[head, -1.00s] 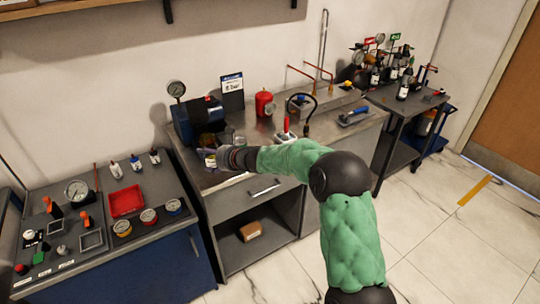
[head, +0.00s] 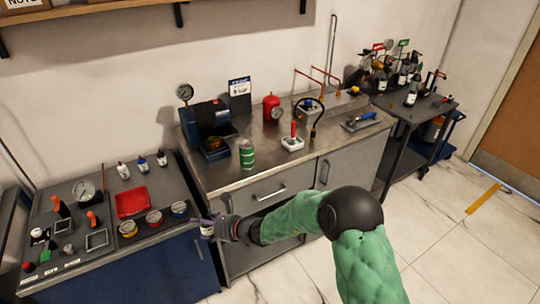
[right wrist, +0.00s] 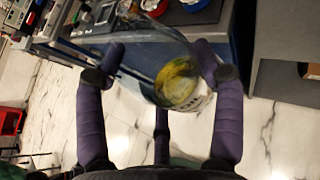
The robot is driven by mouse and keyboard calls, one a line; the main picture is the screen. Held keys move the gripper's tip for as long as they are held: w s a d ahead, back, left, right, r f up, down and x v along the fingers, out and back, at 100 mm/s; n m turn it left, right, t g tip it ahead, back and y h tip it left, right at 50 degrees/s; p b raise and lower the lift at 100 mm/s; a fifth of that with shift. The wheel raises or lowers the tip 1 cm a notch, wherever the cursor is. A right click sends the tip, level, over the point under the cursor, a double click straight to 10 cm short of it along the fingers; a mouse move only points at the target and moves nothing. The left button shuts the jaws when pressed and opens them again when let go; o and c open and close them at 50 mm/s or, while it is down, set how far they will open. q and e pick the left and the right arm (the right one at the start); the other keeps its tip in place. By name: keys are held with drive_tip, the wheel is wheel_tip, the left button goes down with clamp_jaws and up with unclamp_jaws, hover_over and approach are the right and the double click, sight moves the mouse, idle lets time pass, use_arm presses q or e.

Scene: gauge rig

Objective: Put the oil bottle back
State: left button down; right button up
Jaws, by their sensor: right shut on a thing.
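My right gripper (head: 207,228) is shut on the oil bottle (right wrist: 178,85), a small round container with a whitish side and a yellow-green end facing the right wrist camera. In the head view the bottle (head: 206,229) is small and partly covered by the fingers. The gripper holds it in the air in front of the gap between the left bench and the steel-topped bench. In the right wrist view the two purple fingers (right wrist: 160,68) stand on either side of it. My left gripper is not in view.
The left bench (head: 150,245) carries a red tray (head: 131,202), gauges and several small bottles (head: 142,165). A cart (head: 430,106) at right holds dark bottles.

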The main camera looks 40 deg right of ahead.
drive_tip(key=s+a+f+n+y, duration=0.1)
drive_tip(key=s+a+f, duration=0.3)
drive_tip(key=a+f, duration=0.1)
drive_tip(key=shift+s+a+g, duration=0.3)
drive_tip(key=shift+s+a, duration=0.05)
drive_tip(key=shift+a, duration=0.05)
idle(0.5)
